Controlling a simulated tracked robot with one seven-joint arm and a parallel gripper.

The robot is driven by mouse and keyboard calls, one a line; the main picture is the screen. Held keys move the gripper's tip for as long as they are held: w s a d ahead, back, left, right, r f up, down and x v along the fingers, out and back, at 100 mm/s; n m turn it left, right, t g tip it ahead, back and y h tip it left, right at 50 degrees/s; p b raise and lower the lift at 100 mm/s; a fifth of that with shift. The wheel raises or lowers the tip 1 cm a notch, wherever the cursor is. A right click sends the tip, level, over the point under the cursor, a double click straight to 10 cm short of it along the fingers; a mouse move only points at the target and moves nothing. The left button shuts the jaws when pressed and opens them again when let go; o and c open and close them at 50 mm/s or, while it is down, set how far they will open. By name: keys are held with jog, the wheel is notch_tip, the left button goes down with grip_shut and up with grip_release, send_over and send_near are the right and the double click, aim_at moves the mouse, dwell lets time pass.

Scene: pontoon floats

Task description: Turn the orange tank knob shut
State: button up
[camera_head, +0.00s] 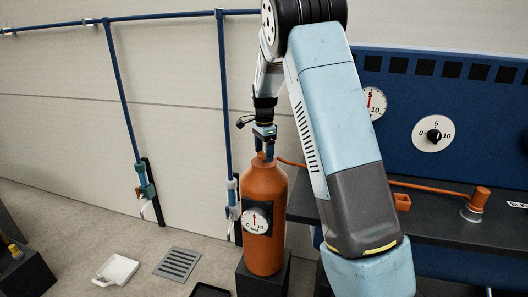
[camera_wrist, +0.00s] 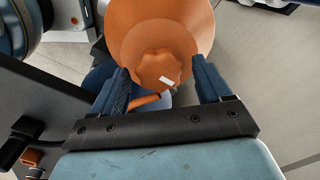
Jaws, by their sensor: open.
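The orange tank (camera_head: 262,185) stands upright on a dark block, with a round white gauge (camera_head: 257,218) on its front. Its orange knob (camera_wrist: 157,69) has a lobed edge and a small white mark (camera_wrist: 167,80), and shows in the wrist view on top of the tank's shoulder (camera_wrist: 198,30). My gripper (camera_head: 265,153) points down at the top of the tank. In the wrist view my gripper (camera_wrist: 160,66) is open, one finger on each side of the knob, with gaps visible. In the head view the knob is mostly hidden by the fingers.
An orange hose (camera_head: 430,187) runs along the dark bench (camera_head: 425,208) right of the tank. A blue panel with dials (camera_head: 433,133) stands behind it. Blue pipes (camera_head: 223,90) rise left of the tank. A floor grate (camera_head: 178,264) and white tray (camera_head: 116,270) lie at lower left.

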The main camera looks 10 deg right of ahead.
aim_at(264, 153)
notch_tip(264, 153, up, 14)
jog(key=shift+f, duration=0.2)
dwell(0.4)
jog(key=s+d+r+n+t, duration=0.1)
jog(key=s+r+n, duration=0.35)
jog(key=s, duration=0.65)
jog(key=s+d+r+n+t, duration=0.1)
jog(key=s+r+n+t, duration=0.3)
jog(key=s, duration=0.8)
jog(key=s+f+n, duration=0.1)
jog(key=s+n, duration=0.2)
jog(key=s, duration=0.6)
jog(key=s+f+n, duration=0.2)
jog(key=s+n, duration=0.1)
jog(key=s, duration=0.6)
jog(key=shift+s+a+f+n+t, duration=0.2)
jog(key=shift+s+f+n+t, duration=0.05)
jog(key=shift+s+n+t, duration=0.1)
jog(key=shift+c, duration=0.2)
